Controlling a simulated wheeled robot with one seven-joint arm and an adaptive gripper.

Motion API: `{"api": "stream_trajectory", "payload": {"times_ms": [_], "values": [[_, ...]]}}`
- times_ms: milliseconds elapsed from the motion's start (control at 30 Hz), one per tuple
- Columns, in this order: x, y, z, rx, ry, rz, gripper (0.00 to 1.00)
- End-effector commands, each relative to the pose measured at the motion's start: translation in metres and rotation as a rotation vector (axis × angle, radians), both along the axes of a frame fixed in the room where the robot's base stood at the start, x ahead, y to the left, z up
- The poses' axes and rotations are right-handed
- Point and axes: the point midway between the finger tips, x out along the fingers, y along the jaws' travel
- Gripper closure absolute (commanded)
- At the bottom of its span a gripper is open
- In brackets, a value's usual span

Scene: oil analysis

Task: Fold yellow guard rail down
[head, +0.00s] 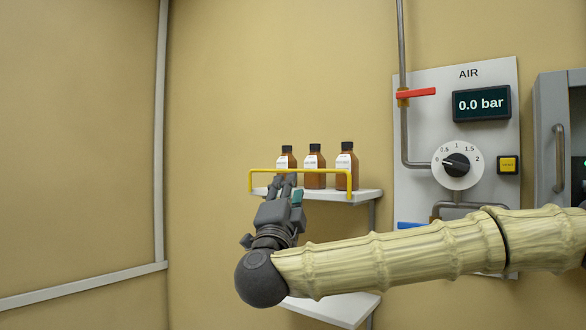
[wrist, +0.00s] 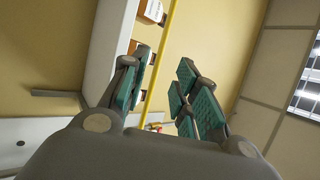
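The yellow guard rail (head: 265,170) stands upright along the front of the upper white shelf (head: 362,194), across the lower part of three brown bottles (head: 314,177). My gripper (head: 286,184) is in front of the shelf, at the left half of the rail. In the wrist view the gripper (wrist: 163,72) is open, with its green-padded fingers apart. The rail (wrist: 168,35) runs through the gap between them, and neither finger is visibly closed on it. Contact cannot be told. My gripper partly hides the left bottle and the shelf's left front in the head view.
A lower white shelf (head: 345,308) lies below my arm. To the right is the AIR panel (head: 426,85) with a red handle (head: 420,92), a dial (head: 457,164) and a display reading 0.0 bar. A grey cabinet (head: 550,95) stands at far right. The left wall side is clear.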

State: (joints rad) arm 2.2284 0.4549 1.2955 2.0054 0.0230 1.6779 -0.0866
Motion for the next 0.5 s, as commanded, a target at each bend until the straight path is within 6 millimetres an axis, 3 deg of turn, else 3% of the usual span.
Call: {"api": "stream_trajectory", "payload": {"times_ms": [100,500], "values": [[0.017,-0.003,0.014,0.001,0.002,-0.001,0.70],[0.061,-0.010,0.039,0.000,0.003,0.000,0.70]]}}
